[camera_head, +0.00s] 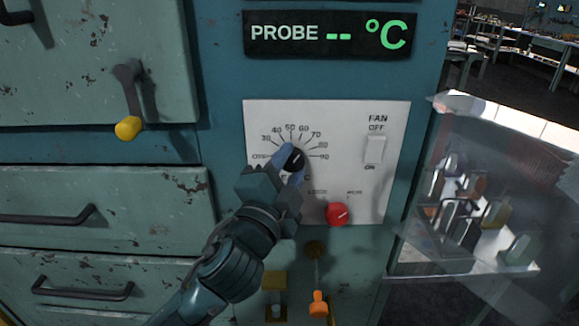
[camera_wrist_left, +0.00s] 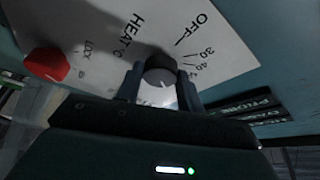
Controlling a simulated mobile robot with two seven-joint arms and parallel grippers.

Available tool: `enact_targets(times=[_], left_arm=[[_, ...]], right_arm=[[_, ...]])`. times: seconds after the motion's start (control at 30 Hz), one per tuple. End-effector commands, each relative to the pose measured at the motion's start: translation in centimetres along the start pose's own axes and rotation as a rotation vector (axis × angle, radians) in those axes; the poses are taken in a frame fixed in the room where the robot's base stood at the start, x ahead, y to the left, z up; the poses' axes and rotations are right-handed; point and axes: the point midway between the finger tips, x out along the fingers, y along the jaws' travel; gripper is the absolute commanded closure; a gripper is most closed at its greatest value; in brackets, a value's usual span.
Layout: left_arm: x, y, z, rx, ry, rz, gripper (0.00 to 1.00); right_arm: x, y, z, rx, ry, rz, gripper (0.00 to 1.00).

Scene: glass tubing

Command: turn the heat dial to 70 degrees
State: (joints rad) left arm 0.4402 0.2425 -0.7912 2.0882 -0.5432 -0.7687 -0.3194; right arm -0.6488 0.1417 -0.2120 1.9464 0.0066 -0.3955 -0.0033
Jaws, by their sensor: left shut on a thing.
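The heat dial (camera_head: 294,159) is a dark round knob on a white panel (camera_head: 390,190), inside a printed scale from OFF to 90. Its white mark tilts up and to the right, toward the 60 to 70 side; the exact value is hard to read. My left gripper (camera_head: 288,163) is shut on the dial, with its fingers on either side of it. In the left wrist view the dial (camera_wrist_left: 160,71) sits between the two fingers (camera_wrist_left: 160,85), and part of the scale is hidden. My right gripper is not in view.
A red knob (camera_head: 338,213) is below right of the dial, and a fan switch (camera_head: 375,149) is at upper right. The probe display (camera_head: 330,35) above shows dashes. A yellow-tipped lever (camera_head: 128,128) is at left; an orange-handled one (camera_head: 318,303) is below.

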Motion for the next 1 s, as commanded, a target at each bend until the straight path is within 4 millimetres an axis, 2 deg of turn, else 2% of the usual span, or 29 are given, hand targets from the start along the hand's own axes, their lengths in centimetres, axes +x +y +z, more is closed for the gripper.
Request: enact_targets(times=[0.4, 0.97, 1.0], left_arm=[[0.05, -0.30, -0.05, 0.185, 0.001, 0.070, 0.85], [0.04, -0.28, -0.03, 0.211, -0.001, 0.081, 0.85], [0.04, -0.28, -0.03, 0.211, -0.001, 0.081, 0.60]], right_arm=[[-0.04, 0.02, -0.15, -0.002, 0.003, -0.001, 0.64], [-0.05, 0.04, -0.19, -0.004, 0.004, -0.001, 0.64], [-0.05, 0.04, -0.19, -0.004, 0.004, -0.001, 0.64]])
